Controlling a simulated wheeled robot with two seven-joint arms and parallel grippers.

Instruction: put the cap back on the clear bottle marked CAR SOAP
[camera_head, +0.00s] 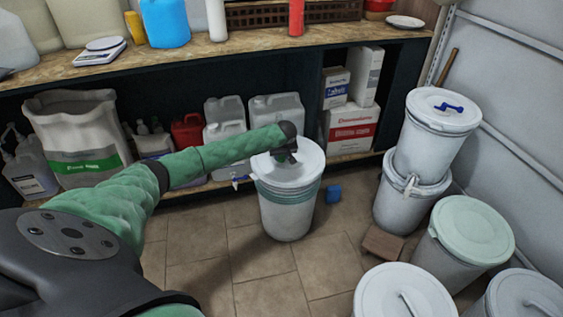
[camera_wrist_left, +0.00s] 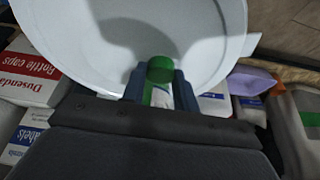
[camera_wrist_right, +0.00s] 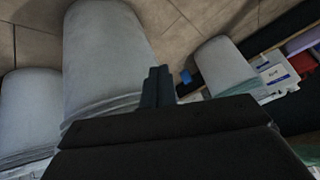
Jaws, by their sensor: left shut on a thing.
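My left gripper (camera_head: 286,154) is over the lidded grey drum in the middle of the floor. In the left wrist view its fingers (camera_wrist_left: 160,84) are shut on a small green cap-like thing (camera_wrist_left: 160,68), with the white lid behind it. A white and green patch shows between the fingers below it; I cannot tell if it is part of the held thing. My right gripper (camera_wrist_right: 157,86) is shut and empty in the right wrist view and is outside the head view. I cannot make out a CAR SOAP label on any bottle.
The middle drum's lid (camera_head: 305,160) is under my left gripper. Several lidded drums stand at the right, two of them stacked (camera_head: 440,130). A small blue block (camera_head: 333,193) lies on the floor.

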